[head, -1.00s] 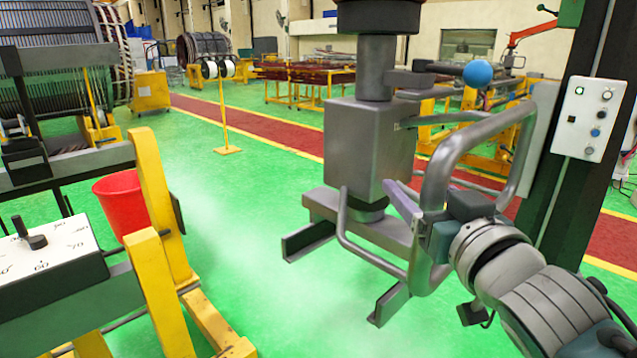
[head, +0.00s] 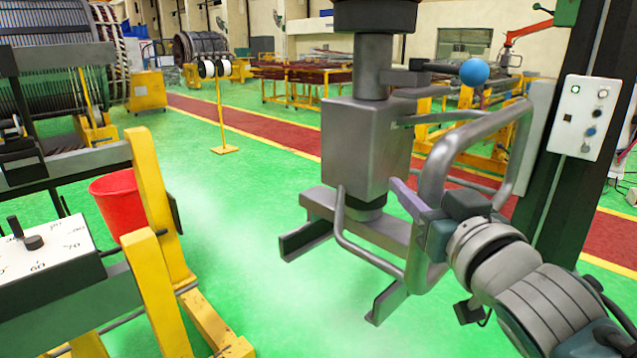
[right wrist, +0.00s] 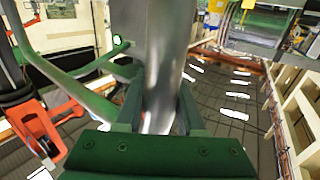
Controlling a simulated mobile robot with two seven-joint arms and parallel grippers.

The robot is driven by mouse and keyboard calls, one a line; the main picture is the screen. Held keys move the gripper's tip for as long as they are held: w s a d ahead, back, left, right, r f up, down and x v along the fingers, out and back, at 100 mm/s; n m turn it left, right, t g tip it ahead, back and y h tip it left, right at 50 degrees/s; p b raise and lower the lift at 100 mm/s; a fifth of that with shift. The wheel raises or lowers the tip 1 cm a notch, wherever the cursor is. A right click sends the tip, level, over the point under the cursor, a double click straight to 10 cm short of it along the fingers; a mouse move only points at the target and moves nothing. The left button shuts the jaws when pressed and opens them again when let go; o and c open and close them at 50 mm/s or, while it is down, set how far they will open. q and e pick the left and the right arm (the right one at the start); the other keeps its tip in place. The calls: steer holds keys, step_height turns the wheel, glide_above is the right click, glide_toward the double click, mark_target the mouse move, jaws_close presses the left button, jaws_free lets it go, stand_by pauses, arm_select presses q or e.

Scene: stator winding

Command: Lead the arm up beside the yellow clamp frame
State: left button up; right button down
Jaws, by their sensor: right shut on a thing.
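The yellow clamp frame (head: 147,205) stands at the left, with upright and slanted yellow posts. The grey lift arm (head: 362,150) hangs right of centre, with a boxy body, a bent tube handle (head: 432,185) and two flat forks below. Open green floor lies between it and the yellow frame. My right gripper (head: 422,212) is shut on the tube handle. In the right wrist view the grey tube (right wrist: 167,75) runs between the fingers. My left gripper is not in view.
A red bucket (head: 112,205) stands behind the yellow posts. A dial box (head: 50,250) is at the lower left. A dark column with a white button panel (head: 591,117) stands close at the right. A yellow spool stand (head: 220,120) is farther back on the floor.

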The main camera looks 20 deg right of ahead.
stand_by(0.7)
steer(key=c, duration=1.1)
jaws_free()
jaws_close()
